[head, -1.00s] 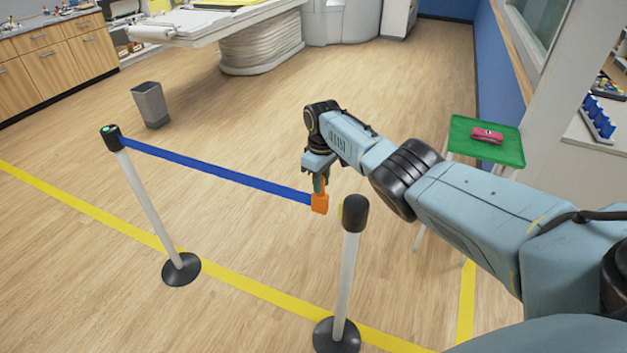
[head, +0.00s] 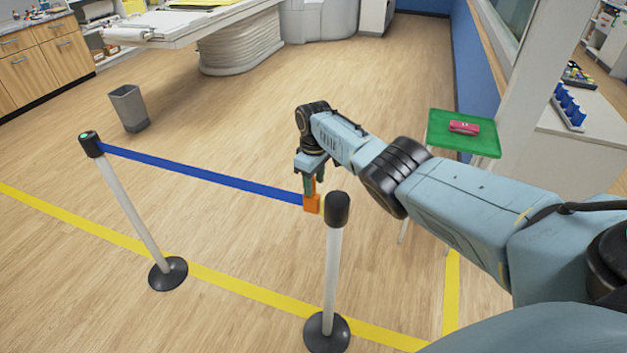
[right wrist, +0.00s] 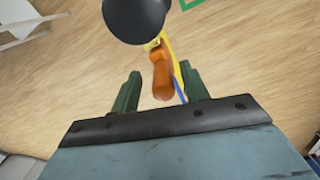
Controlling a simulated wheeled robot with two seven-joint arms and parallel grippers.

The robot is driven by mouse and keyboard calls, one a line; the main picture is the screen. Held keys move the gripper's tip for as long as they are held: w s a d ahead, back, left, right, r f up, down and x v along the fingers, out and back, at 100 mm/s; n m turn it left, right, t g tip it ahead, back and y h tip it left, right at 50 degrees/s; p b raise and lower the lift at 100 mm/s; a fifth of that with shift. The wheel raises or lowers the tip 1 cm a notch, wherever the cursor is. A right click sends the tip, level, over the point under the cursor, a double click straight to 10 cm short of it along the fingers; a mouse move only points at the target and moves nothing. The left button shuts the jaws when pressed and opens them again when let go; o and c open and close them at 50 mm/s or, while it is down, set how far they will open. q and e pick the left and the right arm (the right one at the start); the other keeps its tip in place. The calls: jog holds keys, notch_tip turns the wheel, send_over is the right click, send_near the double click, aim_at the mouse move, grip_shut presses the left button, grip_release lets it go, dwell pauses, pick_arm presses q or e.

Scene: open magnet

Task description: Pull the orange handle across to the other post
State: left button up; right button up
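The orange handle (head: 312,204) is at the end of a blue belt (head: 205,177), which runs out straight from the left post (head: 128,205). The handle is close beside the black top of the right post (head: 337,210); I cannot tell whether it is fastened there. My right gripper (head: 314,190) is at the handle from above. In the right wrist view the handle (right wrist: 162,75) stands between the two green fingers (right wrist: 160,80), with a gap visible on each side. The post's black top (right wrist: 137,15) is just beyond the handle. My left gripper is out of view.
A green-topped stand (head: 480,143) with a red object (head: 464,127) is behind my right arm. A grey bin (head: 128,108) stands at the back left, near wooden cabinets (head: 45,65). A yellow floor line (head: 240,290) runs by the post bases.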

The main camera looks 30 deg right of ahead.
jog(key=shift+r, duration=0.25)
notch_tip(320, 180, up, 13)
jog(key=p, duration=0.1)
jog(key=shift+f, duration=0.1)
dwell(0.6)
